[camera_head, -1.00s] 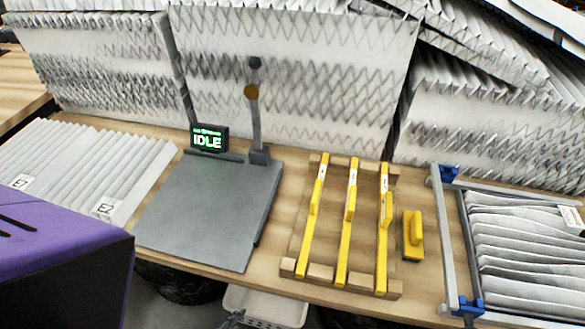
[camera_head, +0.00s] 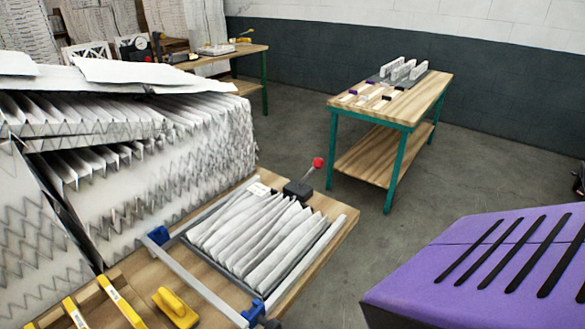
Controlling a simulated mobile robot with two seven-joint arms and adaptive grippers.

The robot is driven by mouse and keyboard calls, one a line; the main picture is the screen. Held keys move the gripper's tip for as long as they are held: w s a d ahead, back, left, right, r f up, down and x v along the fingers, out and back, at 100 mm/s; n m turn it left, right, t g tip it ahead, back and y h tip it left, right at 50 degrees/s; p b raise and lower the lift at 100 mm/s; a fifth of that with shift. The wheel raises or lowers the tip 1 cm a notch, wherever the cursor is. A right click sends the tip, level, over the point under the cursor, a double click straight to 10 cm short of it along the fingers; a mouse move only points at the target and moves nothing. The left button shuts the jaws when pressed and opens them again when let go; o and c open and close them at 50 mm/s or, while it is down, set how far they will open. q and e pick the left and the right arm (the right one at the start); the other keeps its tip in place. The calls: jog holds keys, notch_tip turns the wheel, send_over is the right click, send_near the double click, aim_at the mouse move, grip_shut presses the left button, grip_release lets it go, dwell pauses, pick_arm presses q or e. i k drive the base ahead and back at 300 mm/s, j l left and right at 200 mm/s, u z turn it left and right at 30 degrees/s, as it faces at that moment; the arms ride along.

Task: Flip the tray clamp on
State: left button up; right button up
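The tray clamp (camera_head: 299,189) is a dark block at the far end of the tray. Its lever rises tilted up to the right and ends in a red knob (camera_head: 318,163). The tray (camera_head: 206,259) has a grey frame and holds a white pleated filter (camera_head: 258,232) with a small label at its far end. I cannot tell whether the clamp's jaw touches the filter or tray. Neither of my grippers is in view.
A grey bar (camera_head: 198,286) with blue brackets (camera_head: 159,236) runs along the tray's left side. A yellow handled tool (camera_head: 174,306) and yellow rails (camera_head: 120,304) lie front left. Stacked pleated filters (camera_head: 150,190) stand behind. Another wooden table (camera_head: 420,105) stands across open floor.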

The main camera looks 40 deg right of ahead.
aim_at(318, 163)
jog(key=z, duration=1.55)
